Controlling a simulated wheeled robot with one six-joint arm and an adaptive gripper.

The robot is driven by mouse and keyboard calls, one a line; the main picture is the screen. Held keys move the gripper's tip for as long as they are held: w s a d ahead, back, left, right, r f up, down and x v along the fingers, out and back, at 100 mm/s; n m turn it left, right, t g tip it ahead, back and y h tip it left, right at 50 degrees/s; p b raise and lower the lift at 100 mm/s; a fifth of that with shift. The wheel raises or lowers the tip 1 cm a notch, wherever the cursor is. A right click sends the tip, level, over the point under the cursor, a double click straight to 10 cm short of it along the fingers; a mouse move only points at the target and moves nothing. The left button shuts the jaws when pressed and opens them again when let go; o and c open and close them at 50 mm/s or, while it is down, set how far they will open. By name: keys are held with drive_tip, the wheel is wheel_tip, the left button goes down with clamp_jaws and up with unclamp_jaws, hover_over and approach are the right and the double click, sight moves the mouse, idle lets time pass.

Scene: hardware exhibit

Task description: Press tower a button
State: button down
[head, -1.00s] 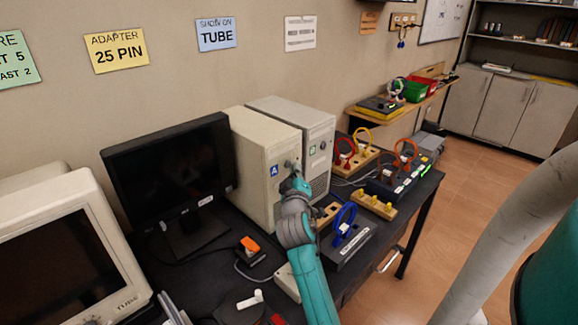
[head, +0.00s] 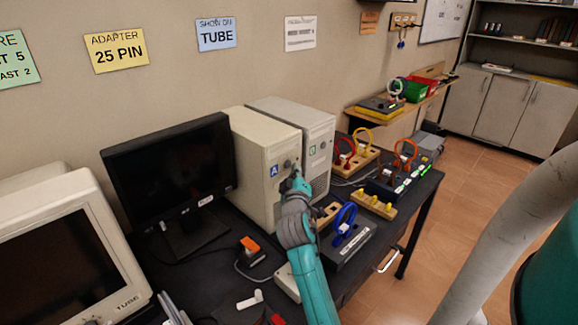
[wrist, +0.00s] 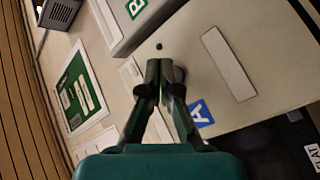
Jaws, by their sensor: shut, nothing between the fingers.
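Tower A (head: 250,160) is a beige computer case standing on the dark bench, with a blue A label (head: 274,171) on its front. In the wrist view the label (wrist: 201,113) lies right of my fingers, on the beige front panel (wrist: 275,55). My gripper (wrist: 164,68) is shut and empty, its fingertips at or very near this panel; I cannot tell if they touch. A small dark round spot (wrist: 159,46) shows just beyond the tips. In the head view my gripper (head: 296,178) is in front of the tower's front, hiding part of it.
A second beige tower with a green label (head: 312,150) stands close on the right. A black monitor (head: 165,170) and a CRT (head: 60,255) stand to the left. A box with a blue loop (head: 345,240) and several plug blocks stand right of my arm.

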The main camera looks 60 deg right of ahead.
drive_tip(key=shift+w, duration=0.15)
drive_tip(key=shift+w+d, duration=0.1)
drive_tip(key=shift+w, duration=0.2)
drive_tip(key=shift+w, duration=0.15)
idle(0.7)
drive_tip(key=shift+s, duration=0.6)
drive_tip(key=s+a, duration=0.1)
drive_tip(key=s, duration=0.5)
drive_tip(key=shift+a, duration=0.35)
drive_tip(key=shift+w, duration=0.1)
idle(0.5)
